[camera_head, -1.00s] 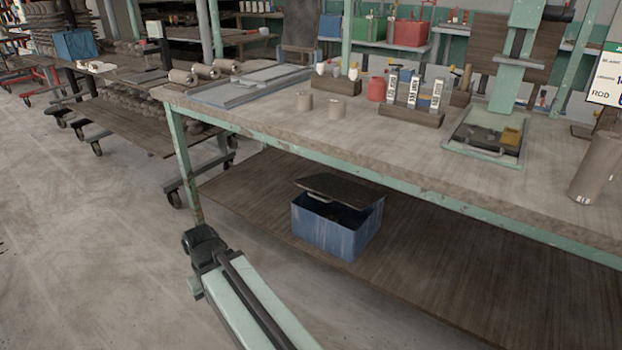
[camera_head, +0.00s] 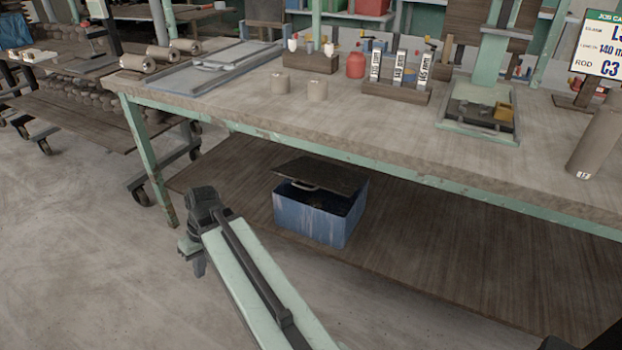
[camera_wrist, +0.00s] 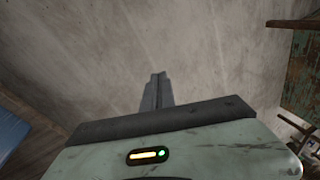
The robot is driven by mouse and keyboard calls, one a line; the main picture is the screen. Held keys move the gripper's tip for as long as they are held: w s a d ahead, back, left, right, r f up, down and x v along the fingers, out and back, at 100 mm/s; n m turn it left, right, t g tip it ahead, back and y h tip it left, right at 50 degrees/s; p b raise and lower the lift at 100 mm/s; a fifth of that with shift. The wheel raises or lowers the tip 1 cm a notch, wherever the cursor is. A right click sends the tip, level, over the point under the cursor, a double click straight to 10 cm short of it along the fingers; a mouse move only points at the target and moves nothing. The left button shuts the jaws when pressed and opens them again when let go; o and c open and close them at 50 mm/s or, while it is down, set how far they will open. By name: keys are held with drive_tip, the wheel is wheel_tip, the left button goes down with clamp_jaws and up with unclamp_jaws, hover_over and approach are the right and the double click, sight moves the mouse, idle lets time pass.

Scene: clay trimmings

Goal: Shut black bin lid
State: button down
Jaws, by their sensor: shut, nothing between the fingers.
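A blue bin (camera_head: 312,222) stands on the wooden lower shelf under the workbench. Its black lid (camera_head: 325,175) is raised and tilted above the opening, with a handle on it and a dark gap below it at the front and right. My gripper (camera_head: 199,268) hangs fingers down to the left of the bin, in front of the shelf edge and apart from the bin. In the wrist view my gripper (camera_wrist: 158,92) shows its fingers together with nothing between them, over bare floor. A blue surface (camera_wrist: 10,135) at the left edge there looks like the bin.
The workbench top (camera_head: 380,130) overhangs the shelf (camera_head: 430,250), with a green front rail and a green leg (camera_head: 150,165) left of my arm. Cylinders, a rack and a tray stand on the top. Carts (camera_head: 80,125) stand at the back left. The floor at the left is clear.

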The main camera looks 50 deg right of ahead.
drive_tip(key=s+d+r+t+y, duration=0.15)
drive_tip(key=d+r+t, duration=0.25)
drive_tip(key=d, duration=0.9)
drive_tip(key=s+d+r+t+y, duration=0.1)
drive_tip(key=d+r+t+y, duration=0.3)
drive_tip(key=d, duration=0.8)
drive_tip(key=s+d+r+t+h, duration=0.1)
drive_tip(key=s+d+r+t, duration=0.1)
drive_tip(key=s+d+r, duration=0.3)
drive_tip(key=s+d+r+n+t+h, duration=0.1)
drive_tip(key=s+d+r+t+h, duration=0.15)
drive_tip(key=d, duration=0.55)
drive_tip(key=s+d+r+t, duration=0.2)
drive_tip(key=s+d+r, duration=0.1)
drive_tip(key=s+d, duration=0.25)
drive_tip(key=w+a+f+b, duration=0.3)
drive_tip(key=w+f+b, duration=0.3)
drive_tip(key=w, duration=0.3)
drive_tip(key=shift+w+a+f+g+h, duration=0.15)
drive_tip(key=shift+w+f+g+h, duration=0.2)
drive_tip(key=shift+w+f, duration=0.1)
drive_tip(key=shift+s, duration=0.1)
